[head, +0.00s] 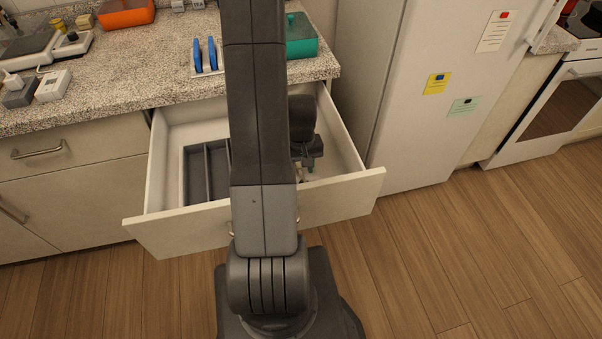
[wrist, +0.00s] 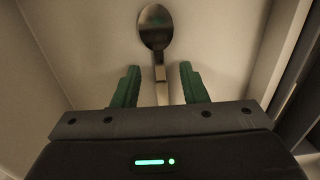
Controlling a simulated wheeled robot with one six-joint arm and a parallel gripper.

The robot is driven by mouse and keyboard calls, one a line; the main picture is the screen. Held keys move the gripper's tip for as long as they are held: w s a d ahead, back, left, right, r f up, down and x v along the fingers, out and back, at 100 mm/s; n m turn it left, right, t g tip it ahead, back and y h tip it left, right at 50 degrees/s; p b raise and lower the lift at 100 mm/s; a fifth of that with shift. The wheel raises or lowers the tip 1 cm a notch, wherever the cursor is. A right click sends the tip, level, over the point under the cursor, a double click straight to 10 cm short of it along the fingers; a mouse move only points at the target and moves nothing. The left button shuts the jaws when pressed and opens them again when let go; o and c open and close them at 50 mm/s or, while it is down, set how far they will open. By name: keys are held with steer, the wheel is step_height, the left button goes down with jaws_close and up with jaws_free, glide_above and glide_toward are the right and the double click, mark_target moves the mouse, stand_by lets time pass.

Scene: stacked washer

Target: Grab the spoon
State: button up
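The spoon (wrist: 155,28) is metal and lies on the light drawer bottom. In the wrist view its bowl is at the top middle and its handle runs down between my fingers. My gripper (wrist: 160,80) is open, with one green fingertip on each side of the handle and a gap on both sides. The lower end of the handle is hidden behind the gripper body. In the head view my gripper (head: 309,172) is down in the open drawer (head: 165,222), to the right of my arm. The spoon is not clear there.
A grey divided tray (head: 196,172) lies in the drawer's left part. Drawer walls stand close around my gripper. The counter (head: 130,75) above holds a green container (head: 301,38) and a blue rack (head: 205,56). A fridge (head: 420,90) stands to the right. The wooden floor in front is clear.

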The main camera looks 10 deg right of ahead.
steer(key=shift+f, duration=0.3)
jaws_close()
steer(key=shift+r, duration=0.15)
